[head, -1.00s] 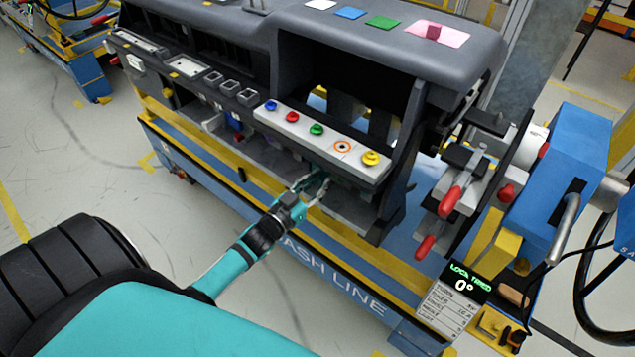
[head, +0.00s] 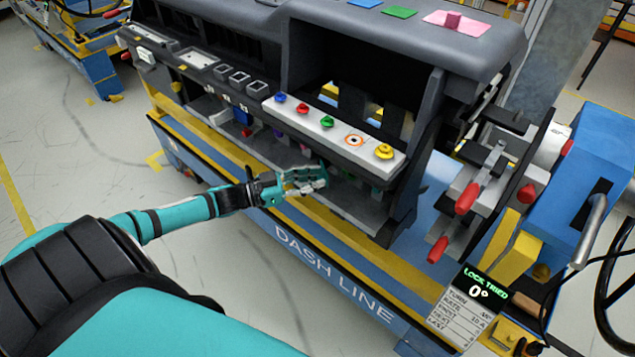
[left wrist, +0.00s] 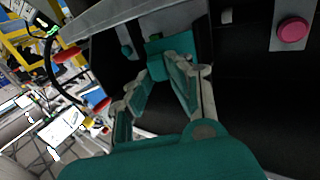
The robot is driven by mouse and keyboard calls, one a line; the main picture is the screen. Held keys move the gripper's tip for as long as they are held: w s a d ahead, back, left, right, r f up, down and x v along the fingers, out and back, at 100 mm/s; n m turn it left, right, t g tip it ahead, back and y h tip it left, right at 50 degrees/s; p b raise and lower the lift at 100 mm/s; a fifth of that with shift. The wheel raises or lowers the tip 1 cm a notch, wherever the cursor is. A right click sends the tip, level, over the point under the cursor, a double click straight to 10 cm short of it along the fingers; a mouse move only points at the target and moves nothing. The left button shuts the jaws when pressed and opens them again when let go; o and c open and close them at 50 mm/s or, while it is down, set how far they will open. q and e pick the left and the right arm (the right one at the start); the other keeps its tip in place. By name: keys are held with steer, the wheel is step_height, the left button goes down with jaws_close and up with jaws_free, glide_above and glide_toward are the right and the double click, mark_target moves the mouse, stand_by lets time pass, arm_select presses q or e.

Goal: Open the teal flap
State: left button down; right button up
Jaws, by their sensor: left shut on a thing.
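The teal flap (left wrist: 168,45) shows in the left wrist view as a small teal plate at the fingertips, against the dark inside of the dashboard module. My left gripper (left wrist: 169,66) is shut on it, with the fingers partly covering it. In the head view my left gripper (head: 322,178) reaches in from the left, below the strip of coloured buttons. There the flap cannot be told apart from the teal fingers. How far the flap is turned cannot be told. My right gripper is in neither view.
The button strip (head: 330,130) overhangs just above my left gripper. Red-handled clamps (head: 470,197) and a sign reading 0° (head: 478,290) stand at the right.

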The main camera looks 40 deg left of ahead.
arm_select(q)
steer(key=shift+s+a+m+g+h+b, duration=0.1)
steer(key=shift+a+m+g+h+b, duration=0.25)
steer(key=shift+m+g+h+b, duration=0.3)
steer(key=c, duration=1.2)
jaws_free()
steer(key=shift+c, duration=0.2)
steer(key=v, duration=1.2)
steer(key=shift+f, duration=0.1)
